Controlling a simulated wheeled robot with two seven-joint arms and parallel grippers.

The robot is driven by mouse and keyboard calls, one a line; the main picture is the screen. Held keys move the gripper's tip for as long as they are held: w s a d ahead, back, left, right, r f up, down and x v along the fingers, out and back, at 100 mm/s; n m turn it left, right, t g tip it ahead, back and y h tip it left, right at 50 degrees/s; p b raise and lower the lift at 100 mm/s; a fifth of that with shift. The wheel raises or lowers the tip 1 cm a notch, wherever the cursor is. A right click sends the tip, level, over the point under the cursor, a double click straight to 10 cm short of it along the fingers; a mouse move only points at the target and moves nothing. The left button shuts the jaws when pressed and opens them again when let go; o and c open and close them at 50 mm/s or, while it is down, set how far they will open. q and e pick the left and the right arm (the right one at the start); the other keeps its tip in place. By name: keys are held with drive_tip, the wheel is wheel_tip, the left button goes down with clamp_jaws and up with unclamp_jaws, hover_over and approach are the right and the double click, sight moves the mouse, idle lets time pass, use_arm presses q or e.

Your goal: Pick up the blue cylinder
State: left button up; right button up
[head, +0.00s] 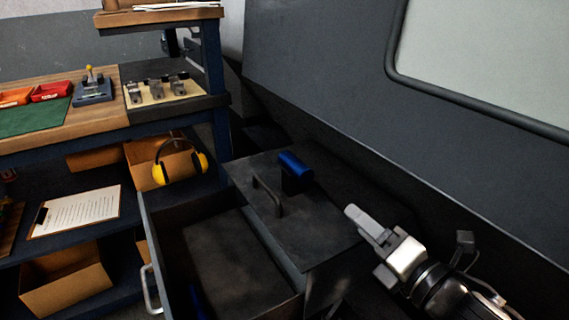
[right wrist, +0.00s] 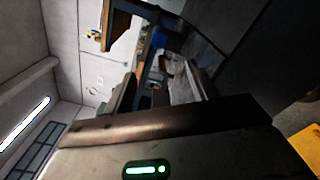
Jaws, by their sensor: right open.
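A blue cylinder (head: 293,163) lies on its side on a dark block at the far end of the dark cabinet top (head: 300,225), behind a bent handle. My right gripper (head: 366,226) is to the right of and nearer than the cylinder, apart from it, open and empty, its pale fingers pointing up and left. A second blue object (head: 197,300) shows partly inside the open drawer (head: 220,250); its shape is mostly hidden. My left gripper is not in view.
The bent handle (head: 268,195) stands up from the cabinet top. A large dark machine panel (head: 330,90) rises behind and right. A clipboard (head: 75,212) lies on a lower shelf.

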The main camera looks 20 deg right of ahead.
approach(307, 177)
drive_tip(key=w, duration=0.3)
drive_tip(key=shift+a+r+p, duration=0.15)
drive_tip(key=shift+r+p, duration=0.05)
drive_tip(key=shift+p, duration=0.15)
drive_tip(key=shift+w+a+f, duration=0.1)
drive_tip(key=shift+w+a, duration=0.05)
drive_tip(key=shift+w, duration=0.8)
drive_tip(key=shift+w+a+f, duration=0.15)
drive_tip(key=shift+w, duration=0.8)
drive_tip(key=shift+w+a+f, duration=0.1)
drive_tip(key=shift+w+a, duration=0.1)
drive_tip(key=shift+w, duration=0.75)
drive_tip(key=c, duration=1.1)
clamp_jaws()
drive_tip(key=shift+r, duration=0.1)
